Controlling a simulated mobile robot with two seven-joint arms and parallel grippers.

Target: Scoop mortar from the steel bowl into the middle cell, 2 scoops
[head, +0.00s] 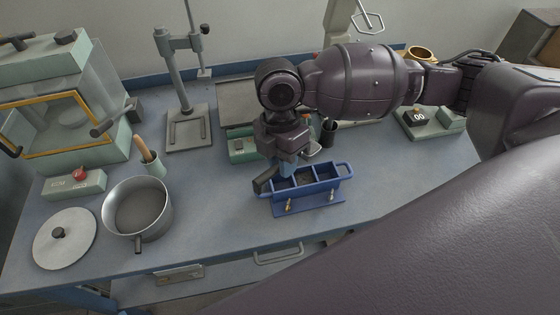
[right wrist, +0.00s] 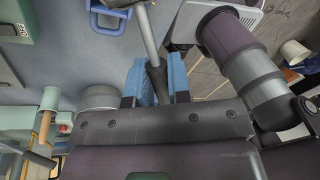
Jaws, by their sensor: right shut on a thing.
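The steel bowl (head: 121,228) stands at the left of the bench with its handle toward the front; its inside looks plain grey. It seems to show in the right wrist view too (right wrist: 98,98). The blue three-cell mould (head: 322,193) sits mid-bench; what its cells hold is too small to tell. My right gripper (head: 283,170) is above the mould's left end. In the right wrist view its blue fingers (right wrist: 157,82) are shut on a scoop's dark handle (right wrist: 156,75), with a metal shaft (right wrist: 145,30) reaching up. The scoop's head is not clearly visible. My left gripper is not in view.
A round lid (head: 65,240) lies left of the bowl. A metal stand (head: 188,135), a green scale (head: 425,125) and a glass-fronted cabinet (head: 70,115) are farther back. Bench between bowl and mould is clear.

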